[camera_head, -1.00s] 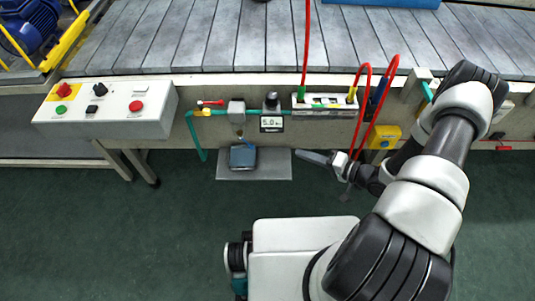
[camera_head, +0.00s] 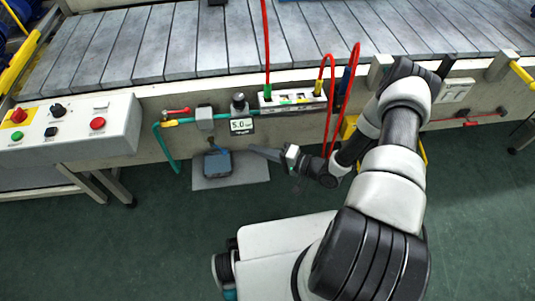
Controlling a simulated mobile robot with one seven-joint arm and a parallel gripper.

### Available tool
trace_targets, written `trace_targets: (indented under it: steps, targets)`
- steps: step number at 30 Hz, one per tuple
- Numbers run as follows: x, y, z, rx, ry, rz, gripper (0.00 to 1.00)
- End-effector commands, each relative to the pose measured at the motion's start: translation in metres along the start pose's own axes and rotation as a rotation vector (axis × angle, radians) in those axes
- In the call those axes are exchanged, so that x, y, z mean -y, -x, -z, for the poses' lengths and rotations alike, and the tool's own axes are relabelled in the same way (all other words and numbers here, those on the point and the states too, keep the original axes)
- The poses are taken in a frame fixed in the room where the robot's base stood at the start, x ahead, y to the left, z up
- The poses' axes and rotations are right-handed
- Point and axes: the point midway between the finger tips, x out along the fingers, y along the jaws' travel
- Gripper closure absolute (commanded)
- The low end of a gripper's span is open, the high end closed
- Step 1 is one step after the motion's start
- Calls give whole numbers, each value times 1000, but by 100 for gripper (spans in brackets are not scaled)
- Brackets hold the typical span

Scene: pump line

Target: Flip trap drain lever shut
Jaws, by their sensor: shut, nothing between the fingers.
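A grey box-shaped trap (camera_head: 205,117) sits on the teal pipe along the line's front. Below that, a dark blue-grey container (camera_head: 217,164) stands on a grey plate (camera_head: 253,173). A red lever (camera_head: 177,112) lies roughly along the pipe left of the trap. My gripper (camera_head: 253,149) is shut and empty. It points left, to the right of the drain part and apart from it in the picture.
A gauge reading 5.0 (camera_head: 241,126) is right of the trap. Red hoses (camera_head: 337,95) hang near my arm. A control box (camera_head: 85,128) with buttons stands left. The slatted conveyor (camera_head: 200,40) runs behind. The green floor in front is mostly clear.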

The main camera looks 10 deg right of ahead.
Motion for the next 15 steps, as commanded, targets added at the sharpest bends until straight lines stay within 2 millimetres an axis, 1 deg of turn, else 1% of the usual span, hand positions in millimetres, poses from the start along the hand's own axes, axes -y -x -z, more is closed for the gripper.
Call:
trace_targets:
  steps: [1, 5, 6, 9, 15]
  targets:
    - [-2, -12, -1, 2, 0, 1, 100]
    - [-2, -38, -1, 2, 0, 1, 100]
    - [-2, -42, -8, 2, -3, 0, 100]
    - [-1, -52, -18, 2, -2, 0, 100]
    - [-1, -61, -28, 0, -1, -2, 100]
